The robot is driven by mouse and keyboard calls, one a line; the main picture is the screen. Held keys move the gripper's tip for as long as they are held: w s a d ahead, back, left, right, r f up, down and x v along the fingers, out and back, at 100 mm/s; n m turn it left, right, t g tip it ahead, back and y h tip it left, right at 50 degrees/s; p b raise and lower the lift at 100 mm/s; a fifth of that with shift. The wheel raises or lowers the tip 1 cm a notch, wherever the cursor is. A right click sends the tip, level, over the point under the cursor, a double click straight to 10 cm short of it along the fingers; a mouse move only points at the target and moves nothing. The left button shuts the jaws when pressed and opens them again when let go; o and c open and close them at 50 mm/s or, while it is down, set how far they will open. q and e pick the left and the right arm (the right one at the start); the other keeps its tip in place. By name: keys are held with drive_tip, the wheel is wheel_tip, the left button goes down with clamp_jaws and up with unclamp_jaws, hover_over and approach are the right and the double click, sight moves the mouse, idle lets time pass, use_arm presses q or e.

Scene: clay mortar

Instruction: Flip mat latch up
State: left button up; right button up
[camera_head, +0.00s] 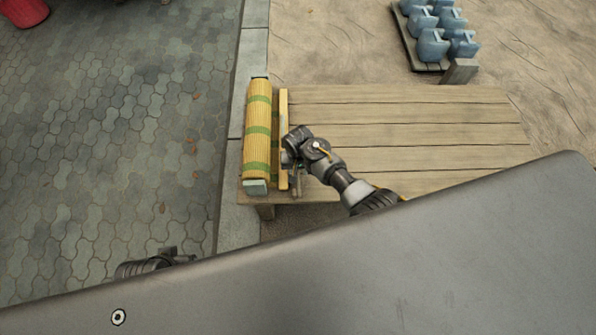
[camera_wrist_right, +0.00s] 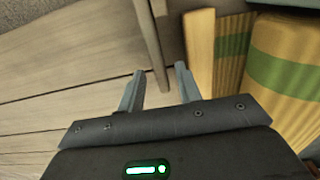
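A rolled yellow mat (camera_head: 258,117) with green bands lies along the left end of the wooden bench; it also shows in the right wrist view (camera_wrist_right: 283,42). A light wooden bar (camera_head: 283,110) runs along its right side, and shows in the wrist view (camera_wrist_right: 199,55); I cannot tell whether it is the latch. My right gripper (camera_wrist_right: 160,84) is open and empty, its fingers apart just beside the bar. In the head view it is at the bar's near end, partly hidden by my wrist. Only a dark part of my left arm shows at lower left; its fingers cannot be made out.
The bench top (camera_head: 400,120) is bare to the right of the bar. A tray (camera_head: 408,42) of several blue jugs (camera_head: 432,46) stands at the back right. A red container (camera_head: 24,10) is at far upper left. Paving (camera_head: 110,130) left of the bench is clear.

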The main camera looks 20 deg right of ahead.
drive_tip(key=shift+f, duration=0.1)
drive_tip(key=shift+c, duration=0.4)
clamp_jaws()
